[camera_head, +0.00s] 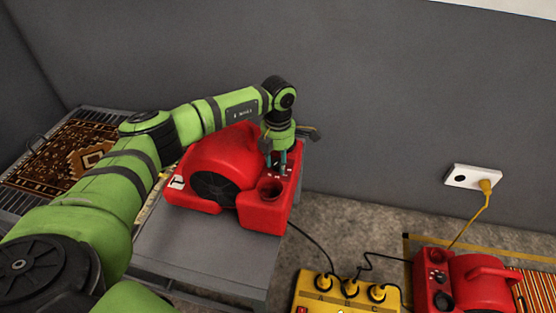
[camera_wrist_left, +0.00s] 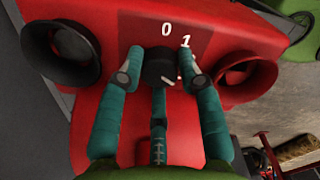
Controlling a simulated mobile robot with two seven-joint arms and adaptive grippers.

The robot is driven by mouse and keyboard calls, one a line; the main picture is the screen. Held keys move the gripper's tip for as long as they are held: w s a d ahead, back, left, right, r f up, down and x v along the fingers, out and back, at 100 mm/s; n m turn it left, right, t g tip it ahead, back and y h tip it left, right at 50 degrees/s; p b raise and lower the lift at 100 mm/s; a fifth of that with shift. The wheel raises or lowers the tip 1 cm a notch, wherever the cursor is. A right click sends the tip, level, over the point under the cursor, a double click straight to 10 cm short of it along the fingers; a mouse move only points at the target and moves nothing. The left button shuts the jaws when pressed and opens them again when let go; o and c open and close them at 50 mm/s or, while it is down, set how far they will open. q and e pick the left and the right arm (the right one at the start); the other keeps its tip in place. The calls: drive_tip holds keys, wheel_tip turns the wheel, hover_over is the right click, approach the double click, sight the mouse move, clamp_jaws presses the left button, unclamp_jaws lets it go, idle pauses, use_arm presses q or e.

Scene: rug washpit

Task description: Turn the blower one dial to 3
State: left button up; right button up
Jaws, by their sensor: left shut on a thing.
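A red blower (camera_head: 236,165) stands on a grey table, with a round black grille on its side. My left gripper (camera_head: 276,163) reaches down onto its control face. In the left wrist view the teal fingers (camera_wrist_left: 160,82) are shut on a small black dial (camera_wrist_left: 159,64). The panel (camera_wrist_left: 140,30) above the dial shows the numbers 0 and 1; other numbers are hidden by the fingers. A white mark shows low on the dial, but I cannot tell which number it points to. My right gripper is not in view.
The grey table (camera_head: 205,247) has bare room in front of the blower. A yellow power box (camera_head: 322,294) with several plugs and a second red blower (camera_head: 478,279) stand at lower right. Black cords run near the table. A patterned rug (camera_head: 62,155) lies on a rack at left.

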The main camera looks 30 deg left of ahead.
sight(278, 162)
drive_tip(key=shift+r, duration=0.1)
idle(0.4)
use_arm(q)
drive_tip(key=o, duration=0.9)
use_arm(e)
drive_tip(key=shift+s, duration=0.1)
use_arm(q)
wheel_tip(278, 162, up, 12)
drive_tip(key=shift+f, duration=0.1)
